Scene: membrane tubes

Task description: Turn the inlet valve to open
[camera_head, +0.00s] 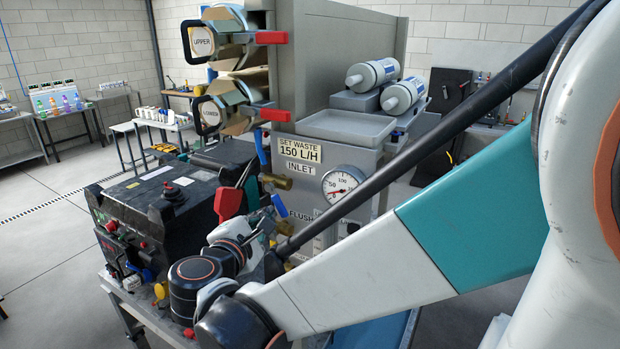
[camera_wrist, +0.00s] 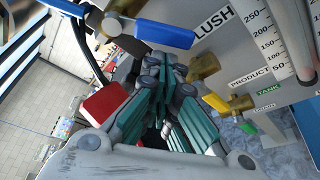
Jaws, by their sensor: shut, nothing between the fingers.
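The INLET label (camera_head: 301,170) is on the grey cabinet front in the head view. A blue lever (camera_head: 262,148) stands roughly upright beside it, above a brass valve body (camera_head: 275,181); this looks like the inlet valve. In the wrist view, a blue lever (camera_wrist: 62,7) and brass fitting at upper left may be the same valve. My gripper (camera_wrist: 165,68) is shut and empty. It is below the blue lever by the FLUSH label (camera_wrist: 214,18), apart from the upper-left lever. In the head view my gripper (camera_head: 265,226) is low and partly hidden by my arm.
A red handle (camera_head: 228,203) is left of the valves and shows in the wrist view (camera_wrist: 105,104). A gauge (camera_head: 343,183) is at right; a black machine (camera_head: 165,205) at left.

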